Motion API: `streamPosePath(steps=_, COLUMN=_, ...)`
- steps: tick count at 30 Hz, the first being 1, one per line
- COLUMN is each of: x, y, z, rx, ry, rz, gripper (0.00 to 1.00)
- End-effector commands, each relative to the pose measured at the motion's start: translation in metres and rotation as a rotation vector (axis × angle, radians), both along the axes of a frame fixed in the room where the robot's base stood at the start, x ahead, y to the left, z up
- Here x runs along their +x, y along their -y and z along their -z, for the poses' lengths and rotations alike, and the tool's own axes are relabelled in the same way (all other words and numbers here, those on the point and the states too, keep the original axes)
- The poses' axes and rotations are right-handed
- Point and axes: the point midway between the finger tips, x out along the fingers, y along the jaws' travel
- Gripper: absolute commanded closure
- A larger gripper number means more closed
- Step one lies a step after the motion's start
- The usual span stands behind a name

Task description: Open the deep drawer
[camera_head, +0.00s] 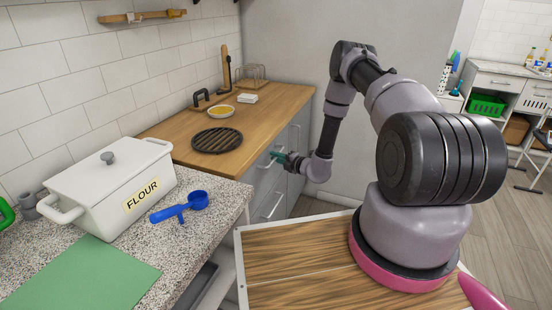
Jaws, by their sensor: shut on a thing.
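The grey cabinet under the wooden worktop has drawer fronts with pale bar handles. My gripper (277,156) reaches left from my arm to the upper front (262,165). It is shut on the upper drawer handle (269,162), which its fingers partly cover. A lower drawer front with its own handle (273,206) is below it, untouched. Both fronts look about flush with the cabinet, though the steep angle makes a small gap hard to tell. Drawer insides are not visible. I cannot tell from size alone which drawer is the deep one.
The wooden worktop (275,97) holds a round dark trivet (217,140) and a bowl (221,111). A white flour bin (120,185) and blue scoop (182,205) stand on the speckled counter (185,250). Floor right of the cabinet is clear.

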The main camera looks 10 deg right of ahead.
Motion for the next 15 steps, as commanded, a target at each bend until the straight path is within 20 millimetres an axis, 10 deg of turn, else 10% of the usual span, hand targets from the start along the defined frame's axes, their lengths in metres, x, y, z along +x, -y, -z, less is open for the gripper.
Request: streamPosePath(steps=15, x=-0.025, y=0.040, z=0.001, rx=-0.001, ry=-0.003, rz=0.005, gripper=1.00)
